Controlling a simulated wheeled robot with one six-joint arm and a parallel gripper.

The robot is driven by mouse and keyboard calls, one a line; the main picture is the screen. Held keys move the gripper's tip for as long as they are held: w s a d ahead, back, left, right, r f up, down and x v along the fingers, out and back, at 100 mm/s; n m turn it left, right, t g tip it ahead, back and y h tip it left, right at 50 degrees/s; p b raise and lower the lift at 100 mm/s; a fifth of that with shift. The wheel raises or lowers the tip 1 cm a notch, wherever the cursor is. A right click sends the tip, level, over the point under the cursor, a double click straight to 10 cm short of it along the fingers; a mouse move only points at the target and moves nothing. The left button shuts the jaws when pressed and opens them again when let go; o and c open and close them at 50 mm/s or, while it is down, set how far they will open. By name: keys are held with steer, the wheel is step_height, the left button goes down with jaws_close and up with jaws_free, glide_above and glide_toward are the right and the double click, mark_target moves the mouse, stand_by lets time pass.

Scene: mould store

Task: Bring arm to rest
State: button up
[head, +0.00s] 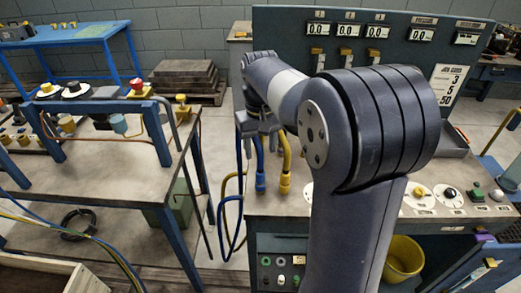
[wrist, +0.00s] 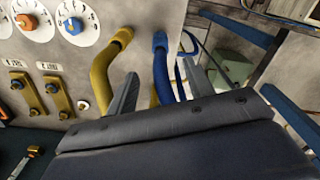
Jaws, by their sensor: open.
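My arm (head: 365,190) rises in front of the console in the head view and bends over at the elbow. Its forearm reaches away and to the left. My gripper (head: 262,125) is at the far end, partly hidden by the arm. In the wrist view my gripper (wrist: 160,85) has its two fingers apart, with nothing clearly held between them. A blue hose (wrist: 161,68) and a yellow hose (wrist: 104,72) show beyond the fingers. In the head view the blue hose (head: 260,168) and yellow hose (head: 285,165) hang just below the gripper. I cannot tell whether the fingers touch them.
The console (head: 272,205) has dials, buttons and a tall readout panel (head: 270,55). A workbench (head: 130,165) with a blue frame stands left. A yellow bucket (head: 403,258) sits under the console at right. Stacked slabs (head: 183,75) lie behind. Open floor shows between bench and console.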

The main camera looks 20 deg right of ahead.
mark_target(261, 168)
step_height(261, 168, down, 11)
steer(key=shift+r, duration=0.25)
stand_by(0.4)
steer(key=shift+r, duration=0.1)
step_height(261, 168, up, 10)
steer(key=shift+f, duration=0.1)
step_height(261, 168, down, 10)
steer(key=shift+f+b, duration=0.25)
steer(key=shift+b, duration=0.15)
step_height(261, 168, up, 3)
steer(key=shift+r+p, duration=0.15)
steer(key=shift+p, duration=0.8)
steer(key=shift+b, duration=0.4)
